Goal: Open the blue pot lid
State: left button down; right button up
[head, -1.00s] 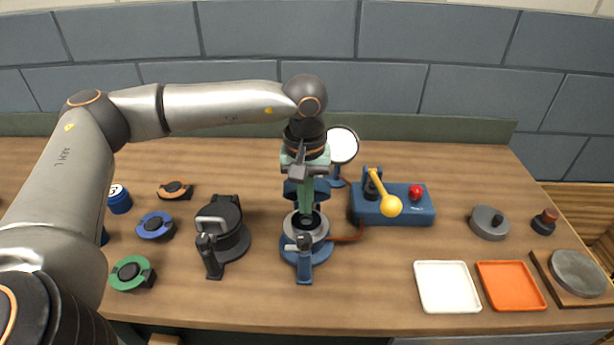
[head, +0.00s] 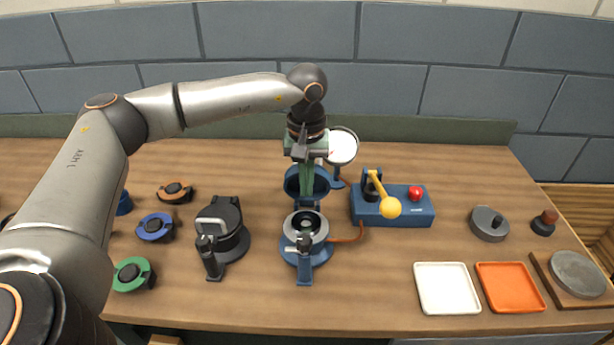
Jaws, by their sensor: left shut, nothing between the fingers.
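The blue pot (head: 318,257) stands at the middle of the table, with a silver ring and dark inside showing from above. Its blue lid (head: 325,184) stands raised at the back of the pot, so the pot is open. A blue post with a dark top (head: 304,265) stands at the pot's front. My left gripper (head: 307,182) is shut and empty, pointing down in front of the raised lid. Whether its fingers touch the lid cannot be told. My right gripper is not in view.
A similar black pot (head: 226,232), closed, stands to the left. A blue box (head: 408,210) with a yellow-knobbed lever and red button sits right. A round mirror-like disc (head: 342,146) stands behind. White (head: 447,307) and orange (head: 510,306) trays lie front right.

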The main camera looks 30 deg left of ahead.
pick_arm(q)
notch_tip(320, 180, up, 6)
jog(key=s+d+p, duration=0.1)
jog(key=s+p, duration=0.1)
jog(key=p, duration=0.1)
jog(key=shift+s+d+p, duration=0.3)
jog(key=shift+f, duration=0.1)
dwell(0.3)
